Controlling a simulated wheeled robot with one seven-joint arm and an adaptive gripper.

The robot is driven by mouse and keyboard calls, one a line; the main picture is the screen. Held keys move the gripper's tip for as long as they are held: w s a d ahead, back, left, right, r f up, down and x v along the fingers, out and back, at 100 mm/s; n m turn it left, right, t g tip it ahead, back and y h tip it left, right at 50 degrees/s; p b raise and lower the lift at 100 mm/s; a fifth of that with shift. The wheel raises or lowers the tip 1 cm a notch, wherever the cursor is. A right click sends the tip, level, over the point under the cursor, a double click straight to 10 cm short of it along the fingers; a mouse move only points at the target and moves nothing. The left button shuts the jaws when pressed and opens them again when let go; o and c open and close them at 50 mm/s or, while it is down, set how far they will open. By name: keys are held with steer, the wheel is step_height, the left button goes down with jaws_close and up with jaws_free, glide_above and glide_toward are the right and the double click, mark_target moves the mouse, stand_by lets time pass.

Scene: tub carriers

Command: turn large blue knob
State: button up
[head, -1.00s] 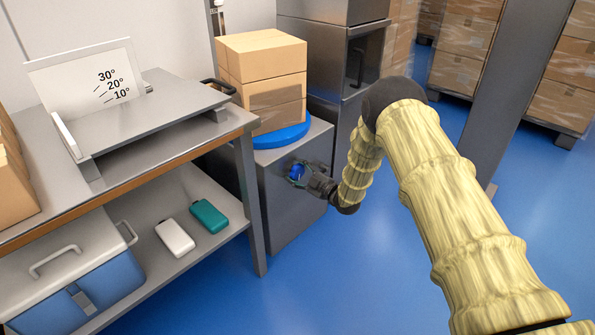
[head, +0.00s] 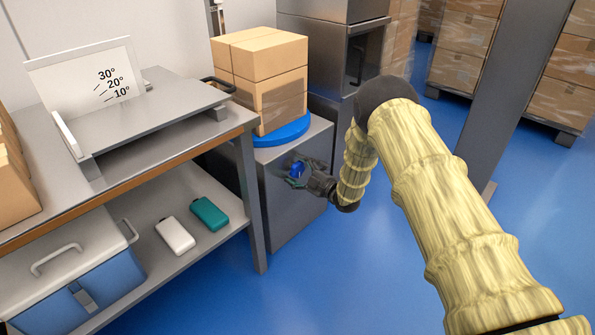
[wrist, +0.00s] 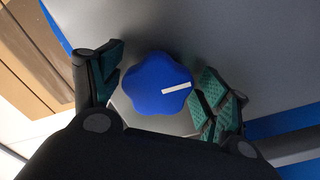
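The large blue knob (wrist: 157,84) is lobed, with a white mark pointing right and slightly up in the wrist view. It sits on the front of a grey cabinet (head: 290,215) and also shows in the head view (head: 297,170). My gripper (head: 300,174) is at the knob, its green-padded fingers on both sides of it. In the wrist view my gripper (wrist: 160,82) has the right pads close against the knob; a thin gap seems to show at the left, and the exact contact is unclear.
A blue turntable (head: 283,134) on the cabinet carries stacked cartons (head: 265,75). A steel bench (head: 190,160) with an angle scale (head: 90,75) stands left, close to the cabinet. A grey post (head: 510,90) rises at right. Blue floor (head: 350,270) is open in front.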

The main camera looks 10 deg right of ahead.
steer(key=shift+s+d, duration=0.1)
steer(key=v, duration=1.2)
stand_by(0.9)
steer(key=s+d+f+m+g+h, duration=0.2)
steer(key=s+f+m+g+h, duration=0.3)
steer(key=s+f, duration=0.55)
steer(key=s+d+f+m+h, duration=0.1)
steer(key=s+f+m+h, duration=0.2)
steer(key=s+f+m, duration=0.75)
steer(key=s+d+r+m+g+h, duration=0.15)
steer(key=s+m+g+h, duration=0.5)
steer(key=s, duration=2.95)
step_height(320, 180, up, 34)
steer(key=n+g+y+p, duration=0.2)
steer(key=y+p, duration=0.1)
steer(key=p, duration=3.1)
steer(key=shift+w+r+n+p, duration=0.2)
steer(key=shift+w+n+p, duration=0.2)
